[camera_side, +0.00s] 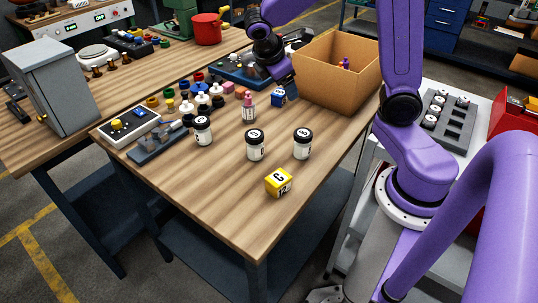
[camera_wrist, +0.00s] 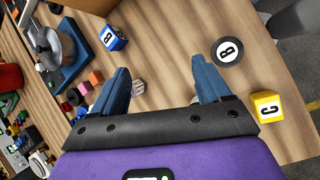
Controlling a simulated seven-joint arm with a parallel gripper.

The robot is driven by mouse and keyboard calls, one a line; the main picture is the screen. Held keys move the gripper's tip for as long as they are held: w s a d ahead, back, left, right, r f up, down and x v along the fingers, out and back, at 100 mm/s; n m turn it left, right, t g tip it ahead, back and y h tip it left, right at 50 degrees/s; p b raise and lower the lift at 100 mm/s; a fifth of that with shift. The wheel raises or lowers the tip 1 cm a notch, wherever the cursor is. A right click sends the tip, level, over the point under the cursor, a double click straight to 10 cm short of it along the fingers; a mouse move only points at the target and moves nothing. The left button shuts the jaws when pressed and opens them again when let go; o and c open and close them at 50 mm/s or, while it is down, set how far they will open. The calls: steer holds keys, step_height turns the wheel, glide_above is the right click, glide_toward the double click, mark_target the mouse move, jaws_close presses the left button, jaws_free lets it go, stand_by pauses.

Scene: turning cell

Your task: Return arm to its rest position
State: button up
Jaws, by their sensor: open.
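My gripper (camera_side: 284,78) hangs above the wooden table (camera_side: 180,190), near the open cardboard box (camera_side: 325,80), in the side view. In the wrist view its two blue fingers (camera_wrist: 163,75) stand wide apart with nothing held between them. A small pale pink piece (camera_side: 248,107) stands on the table; a pale object (camera_wrist: 139,87) shows beside the left finger in the wrist view. A blue cube (camera_side: 278,97) lies below my gripper, beside the box; it also shows in the wrist view (camera_wrist: 113,38).
Black-lidded white jars (camera_side: 203,131), (camera_side: 255,145), (camera_side: 302,144) and a yellow cube (camera_side: 279,182) stand on the table. Small coloured parts (camera_side: 205,98) crowd the table's back left. A grey cabinet (camera_side: 50,85) is at left. The table's front is clear.

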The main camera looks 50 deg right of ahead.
steer(key=s+a+y, duration=0.3)
steer(key=s+a, duration=0.3)
steer(key=s, duration=0.5)
steer(key=s+a+y, duration=0.3)
steer(key=s+a, duration=0.2)
steer(key=s, duration=0.6)
steer(key=shift+a+f+y, duration=0.3)
steer(key=shift+a+f, duration=0.05)
steer(key=shift+f, duration=0.05)
